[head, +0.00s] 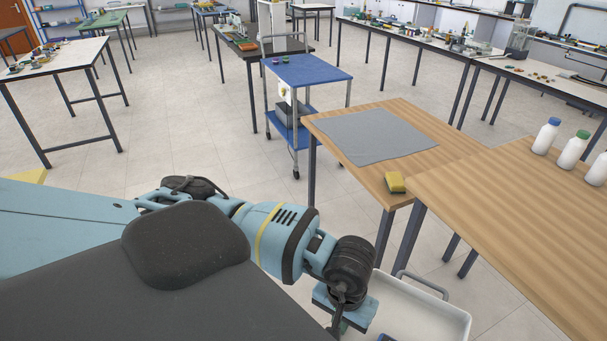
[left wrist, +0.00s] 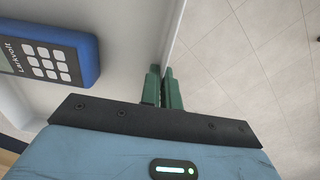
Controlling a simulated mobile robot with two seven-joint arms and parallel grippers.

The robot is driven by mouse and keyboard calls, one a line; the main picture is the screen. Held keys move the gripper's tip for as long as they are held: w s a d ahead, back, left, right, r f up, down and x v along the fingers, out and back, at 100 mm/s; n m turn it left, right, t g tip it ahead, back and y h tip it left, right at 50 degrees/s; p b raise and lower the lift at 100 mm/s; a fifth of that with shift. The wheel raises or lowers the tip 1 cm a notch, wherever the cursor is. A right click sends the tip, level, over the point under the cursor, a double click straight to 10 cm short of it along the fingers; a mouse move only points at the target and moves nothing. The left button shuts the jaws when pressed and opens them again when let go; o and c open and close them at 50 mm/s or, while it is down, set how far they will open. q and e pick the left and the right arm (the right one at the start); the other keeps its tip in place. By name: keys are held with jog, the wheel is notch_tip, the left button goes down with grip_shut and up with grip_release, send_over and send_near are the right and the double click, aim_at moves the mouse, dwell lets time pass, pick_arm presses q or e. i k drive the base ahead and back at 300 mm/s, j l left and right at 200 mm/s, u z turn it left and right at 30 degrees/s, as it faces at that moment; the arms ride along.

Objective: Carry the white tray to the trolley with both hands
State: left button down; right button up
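The white tray (head: 450,322) is at the bottom of the head view, partly cut off, with a grey handle (head: 425,285) on its far side. My left gripper (head: 343,312) is at the tray's left side. In the left wrist view its green fingers (left wrist: 163,90) are close together on either side of the tray's thin wall (left wrist: 174,45). A blue-edged meter with a keypad (left wrist: 45,55) lies in the tray. The blue trolley (head: 312,70) stands farther back, with small items on its top. My right gripper is not in view.
Tiled floor (head: 190,130) is open left of the trolley, with benches (head: 60,62) beyond.

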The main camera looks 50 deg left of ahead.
aim_at(298, 74)
jog(key=i+j, duration=0.2)
jog(key=j, duration=0.35)
jog(key=i+j, duration=0.15)
jog(key=j, duration=0.35)
jog(key=i+j, duration=0.2)
jog(key=j, duration=0.35)
jog(key=i+j, duration=0.2)
jog(key=j, duration=0.3)
jog(key=i+j, duration=0.15)
jog(key=j, duration=0.4)
jog(key=i+j, duration=0.2)
jog(key=j, duration=0.3)
jog(key=i+j, duration=0.15)
jog(key=j, duration=0.4)
jog(key=i+j, duration=0.2)
jog(key=j, duration=0.3)
